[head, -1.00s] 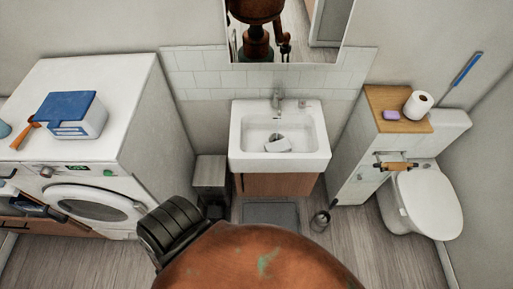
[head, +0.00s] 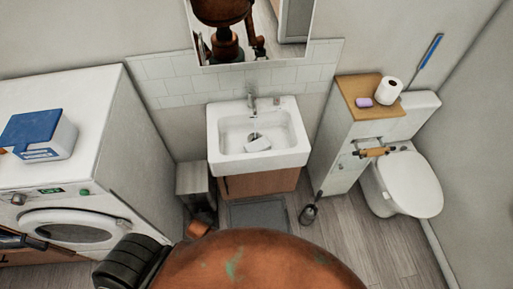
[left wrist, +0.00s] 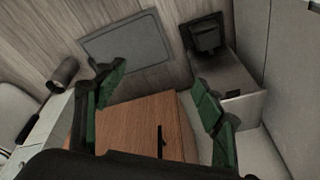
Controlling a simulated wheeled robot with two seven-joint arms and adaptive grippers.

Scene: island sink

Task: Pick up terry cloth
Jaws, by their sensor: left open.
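A small white item (head: 258,144), perhaps the terry cloth, lies in the white sink basin (head: 290,158) in the head view; its cloth texture is too small to tell. My left gripper (left wrist: 158,80) shows in the left wrist view with its green-padded fingers wide apart and nothing between them. Beyond the fingers are the wooden sink cabinet (left wrist: 150,110) and the floor. The white item is not visible in that view. The left fingers cannot be made out in the head view.
A washing machine (head: 75,229) with a blue-lidded box (head: 38,137) stands at left. A grey bin (head: 192,178) stands beside the sink cabinet. A grey mat (head: 258,215) lies in front. A toilet brush holder (head: 309,214) and toilet (head: 408,185) are at right.

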